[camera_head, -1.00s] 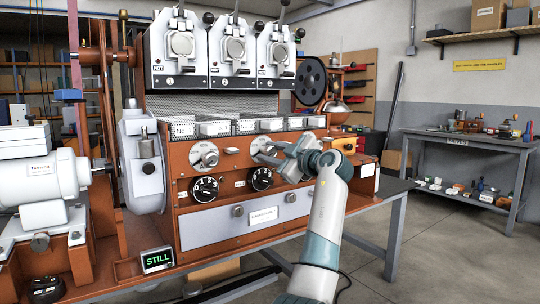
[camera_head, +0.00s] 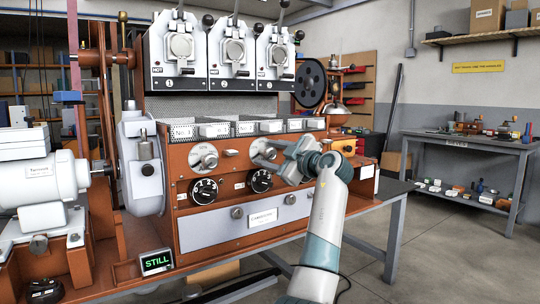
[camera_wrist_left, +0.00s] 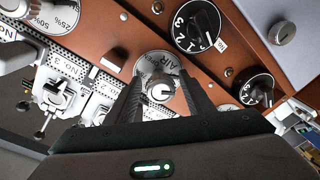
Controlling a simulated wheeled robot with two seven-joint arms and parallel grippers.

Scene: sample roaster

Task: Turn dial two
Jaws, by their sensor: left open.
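The left silver dial (camera_head: 204,157) is clear of the gripper. Below are two black numbered dials, a left one (camera_head: 204,191) and a right one (camera_head: 260,181). They also show in the wrist view, the right one (camera_wrist_left: 198,26) larger. My right gripper is not in view.
A row of labelled bins (camera_head: 243,129) runs just above the silver dials. Three numbered metal units (camera_head: 233,52) stand above. A silver drawer panel (camera_head: 212,225) lies below the black dials. A small screen (camera_head: 156,261) reads STILL. A grey workbench (camera_head: 460,141) stands far right.

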